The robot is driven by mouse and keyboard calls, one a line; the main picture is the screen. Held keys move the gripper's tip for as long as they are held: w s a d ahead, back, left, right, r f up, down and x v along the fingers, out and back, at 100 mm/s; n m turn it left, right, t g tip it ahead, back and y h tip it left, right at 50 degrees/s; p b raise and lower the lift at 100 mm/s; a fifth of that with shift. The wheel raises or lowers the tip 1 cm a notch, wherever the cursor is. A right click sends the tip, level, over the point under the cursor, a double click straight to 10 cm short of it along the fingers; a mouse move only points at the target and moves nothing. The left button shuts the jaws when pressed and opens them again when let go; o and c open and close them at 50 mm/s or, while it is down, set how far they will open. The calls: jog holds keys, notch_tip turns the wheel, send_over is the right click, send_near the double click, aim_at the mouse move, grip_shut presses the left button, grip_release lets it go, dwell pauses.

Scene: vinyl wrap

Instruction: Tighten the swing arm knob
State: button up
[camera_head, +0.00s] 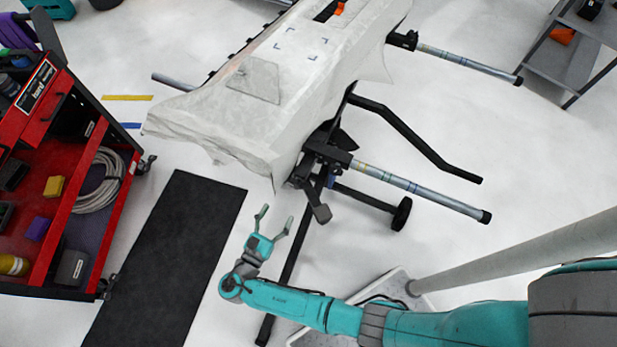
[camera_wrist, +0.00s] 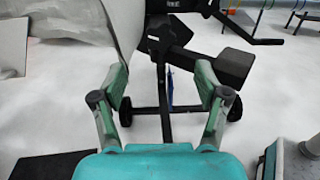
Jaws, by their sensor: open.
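My gripper (camera_head: 276,219) is open and empty, its two fingers pointing up toward the near end of the stand. In the wrist view my gripper (camera_wrist: 162,78) has its fingers spread wide. A dark knob-like part (camera_wrist: 163,34) shows beyond the gap between the fingertips, apart from them. A black block on a short arm (camera_wrist: 230,66) is just right of it, partly behind the right fingertip; it also shows in the head view (camera_head: 321,212). The swing arm (camera_head: 420,187), a grey tube with a black end, sticks out to the right. In the head view I cannot clearly make out the knob.
A covered panel (camera_head: 225,115) lies over the stand. The stand's black leg (camera_head: 282,275) runs along the floor beside my gripper. A red tool cart (camera_head: 50,225) is at left, a black mat (camera_head: 165,265) between. A pale pole (camera_head: 520,250) rises at lower right.

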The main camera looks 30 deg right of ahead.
aim_at(294, 186)
jog(key=x, duration=1)
jog(key=shift+w+d, duration=0.1)
jog(key=shift+d, duration=0.25)
jog(key=c, duration=1.1)
